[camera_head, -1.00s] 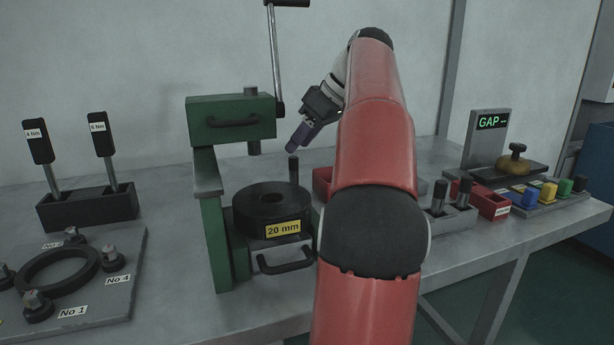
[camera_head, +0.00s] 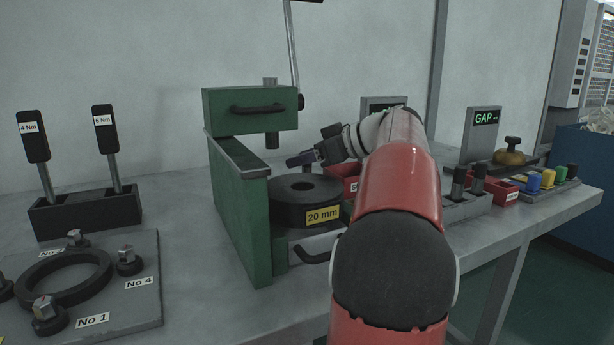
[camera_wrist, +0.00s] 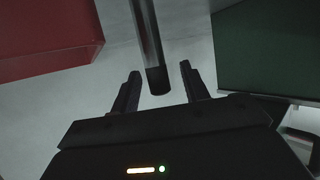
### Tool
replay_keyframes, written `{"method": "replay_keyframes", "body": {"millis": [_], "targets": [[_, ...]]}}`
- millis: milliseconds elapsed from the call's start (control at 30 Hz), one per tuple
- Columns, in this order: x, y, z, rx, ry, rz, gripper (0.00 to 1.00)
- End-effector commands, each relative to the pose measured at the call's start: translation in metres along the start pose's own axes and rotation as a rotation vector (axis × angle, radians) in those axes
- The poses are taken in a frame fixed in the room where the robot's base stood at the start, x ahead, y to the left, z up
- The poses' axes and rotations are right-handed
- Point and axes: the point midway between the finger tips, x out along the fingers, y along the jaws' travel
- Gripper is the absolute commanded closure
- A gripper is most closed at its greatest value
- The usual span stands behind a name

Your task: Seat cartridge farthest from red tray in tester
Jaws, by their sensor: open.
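Several small coloured blocks stand in a row at the far right of the head view; a blue one (camera_head: 533,183), a yellow one (camera_head: 548,178) and a green one (camera_head: 560,174) show. I cannot tell for sure that they are the cartridges. A small red tray (camera_head: 506,192) is left of them. A grey display reading GAP (camera_head: 484,124) stands behind. My gripper (camera_head: 297,159) is beside the green press, far left of the blocks, pointing left. In the wrist view, its open fingers (camera_wrist: 158,76) appear on either side of a grey rod with a dark end (camera_wrist: 158,82); contact is not visible.
The green press (camera_head: 238,205) with a black 20 mm ring (camera_head: 300,196) is close to my gripper. Another red container (camera_head: 346,184) is behind my arm. Black posts (camera_head: 458,182) stand in a grey holder. A tool rack (camera_head: 88,211) and plate are left.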

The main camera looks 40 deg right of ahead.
Motion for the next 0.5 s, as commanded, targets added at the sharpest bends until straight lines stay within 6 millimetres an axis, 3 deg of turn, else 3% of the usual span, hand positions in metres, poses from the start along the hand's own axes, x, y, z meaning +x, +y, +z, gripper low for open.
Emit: {"method": "replay_keyframes", "body": {"millis": [133, 367, 500], "targets": [[0.015, 0.0, 0.0, 0.0, 0.0, 0.0, 0.55], [0.017, 0.0, 0.0, 0.0, -0.001, 0.002, 0.55], [0.017, 0.0, 0.0, 0.0, -0.001, 0.002, 0.7]]}}
